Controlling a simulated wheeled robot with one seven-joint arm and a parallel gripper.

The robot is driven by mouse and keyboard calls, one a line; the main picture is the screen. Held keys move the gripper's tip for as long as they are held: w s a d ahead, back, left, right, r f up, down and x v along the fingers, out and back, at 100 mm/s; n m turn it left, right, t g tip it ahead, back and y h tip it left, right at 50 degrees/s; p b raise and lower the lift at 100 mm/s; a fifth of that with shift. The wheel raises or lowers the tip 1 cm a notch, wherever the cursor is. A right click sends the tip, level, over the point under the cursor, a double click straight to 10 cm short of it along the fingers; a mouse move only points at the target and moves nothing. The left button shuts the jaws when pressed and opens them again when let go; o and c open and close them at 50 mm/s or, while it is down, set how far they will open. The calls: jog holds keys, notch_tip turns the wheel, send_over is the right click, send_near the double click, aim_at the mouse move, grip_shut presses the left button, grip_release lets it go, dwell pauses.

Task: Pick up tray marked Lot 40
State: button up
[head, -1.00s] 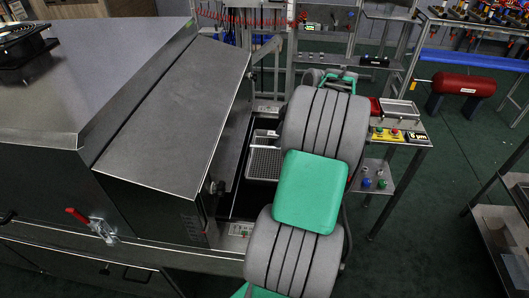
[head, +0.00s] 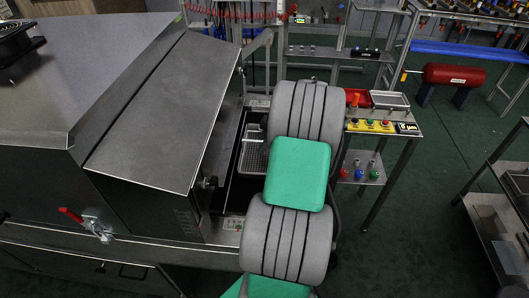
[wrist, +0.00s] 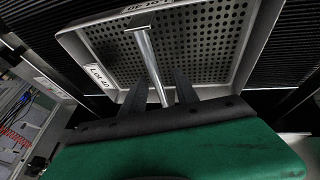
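The tray marked Lot 40 (wrist: 214,73) is a grey perforated tray with a raised rim. Its white label (wrist: 97,77) reads "LOT 40" in the wrist view. A silver bar handle (wrist: 148,50) runs across it toward my gripper. My gripper (wrist: 160,88) has its two dark fingers apart, one on each side of the handle's near end, with gaps showing; contact cannot be made out. In the head view a perforated tray (head: 253,158) shows in the dryer's opening, partly behind my arm; my gripper is hidden there.
The dryer's sloped metal hood (head: 165,105) stands close left of my arm. A side stand with a button box (head: 370,126), a red bin (head: 358,97) and a metal tray (head: 390,99) is at right. A red tank (head: 453,76) stands beyond.

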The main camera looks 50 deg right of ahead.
jog(key=shift+f, duration=0.15)
jog(key=shift+c, duration=0.3)
grip_shut()
dwell(0.3)
dwell(1.0)
